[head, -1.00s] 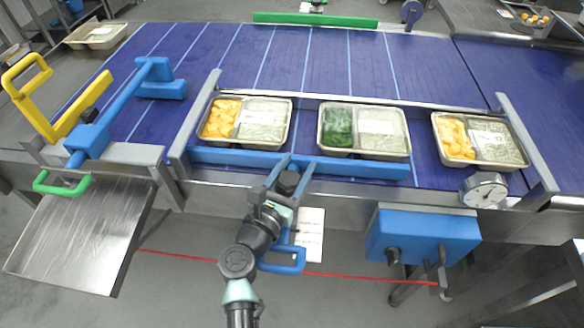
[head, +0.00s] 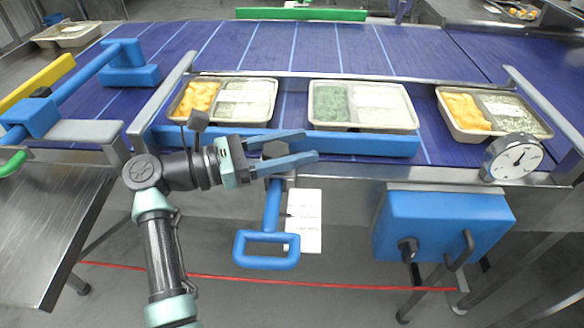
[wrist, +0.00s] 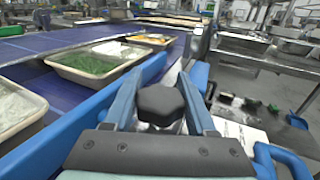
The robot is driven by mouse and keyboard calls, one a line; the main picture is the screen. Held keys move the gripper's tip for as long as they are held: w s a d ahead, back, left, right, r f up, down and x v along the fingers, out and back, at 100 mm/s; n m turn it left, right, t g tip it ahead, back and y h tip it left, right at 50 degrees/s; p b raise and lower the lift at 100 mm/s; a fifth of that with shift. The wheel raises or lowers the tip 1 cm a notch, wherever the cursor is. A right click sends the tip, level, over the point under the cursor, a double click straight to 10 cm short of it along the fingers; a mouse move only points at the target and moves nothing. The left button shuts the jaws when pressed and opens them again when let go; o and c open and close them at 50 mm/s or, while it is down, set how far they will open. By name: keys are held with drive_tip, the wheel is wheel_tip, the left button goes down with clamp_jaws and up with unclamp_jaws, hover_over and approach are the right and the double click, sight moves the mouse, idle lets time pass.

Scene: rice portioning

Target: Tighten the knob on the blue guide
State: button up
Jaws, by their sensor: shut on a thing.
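The blue guide (head: 370,143) is a long bar along the front edge of the belt, before the trays. A dark knob (head: 277,149) sits near its middle, above a blue loop handle (head: 267,250) that hangs down in front. My gripper (head: 311,146) is shut on the knob, with one blue finger on each side and the fingertips pointing right past it. In the wrist view the dark faceted knob (wrist: 160,104) lies between the fingers, and the guide (wrist: 60,130) runs along the left. The knob's stem is mostly hidden.
Three food trays stand on the belt behind the guide: left (head: 247,100), middle (head: 363,105) and right (head: 493,112). A round dial (head: 515,158) and a blue box (head: 443,227) with a black knob are at right. A white sheet (head: 303,222) hangs beside the handle.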

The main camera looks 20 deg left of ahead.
drive_tip(key=m+g+b, duration=0.1)
drive_tip(key=b, duration=0.1)
drive_tip(key=m+g+h+b, duration=0.1)
drive_tip(key=b, duration=0.1)
drive_tip(key=f+g+h+b, duration=0.1)
drive_tip(key=b, duration=0.2)
drive_tip(key=shift+s+d+m+g, duration=0.15)
drive_tip(key=shift+s+m+g, duration=0.15)
drive_tip(key=shift+m, duration=0.1)
drive_tip(key=m+g+b, duration=0.1)
drive_tip(key=b, duration=0.1)
drive_tip(key=g+h+b, duration=0.1)
drive_tip(key=m+g+b, duration=0.1)
drive_tip(key=g+b, duration=0.1)
drive_tip(key=shift+s+d+r+m+b, duration=0.2)
drive_tip(key=shift+s+r+m+b, duration=0.1)
drive_tip(key=shift+r+b, duration=0.05)
drive_tip(key=shift+s+r+g+h+b, duration=0.1)
drive_tip(key=shift+r+g+h+b, duration=0.05)
drive_tip(key=shift+g+h+b, duration=0.2)
drive_tip(key=o, duration=1.4)
drive_tip(key=shift+c, duration=0.2)
drive_tip(key=shift+r, duration=0.1)
wheel_tip(320, 180, up, 10)
drive_tip(key=p, duration=0.3)
drive_tip(key=shift+a, duration=0.1)
